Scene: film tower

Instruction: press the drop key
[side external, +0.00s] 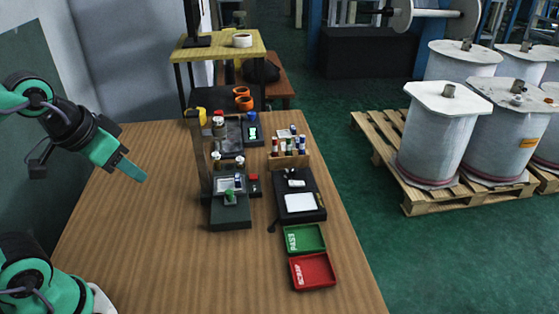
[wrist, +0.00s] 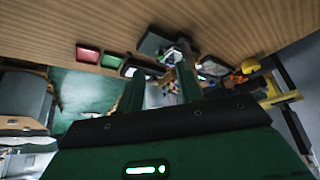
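A small dark box with a red top (side external: 254,181) stands beside the tower in the side view; it may be the drop key, but no label is readable. The tower (side external: 203,155) is a dark upright post on a dark base (side external: 230,217), with a small screen-like panel and a green part at its foot. My gripper (side external: 134,172) hangs in the air left of the tower, well apart from it, pointing down to the right. In the wrist view its two green fingers (wrist: 160,86) stand apart with nothing between them. The red-topped box is not clear there.
A green PASS tray (side external: 304,250) and a red SCRAP tray (side external: 331,284) lie at the table's right front. A black device with a white plate (side external: 300,203) and a wooden rack of small bottles (side external: 289,160) stand right of the tower. The table's left side is clear.

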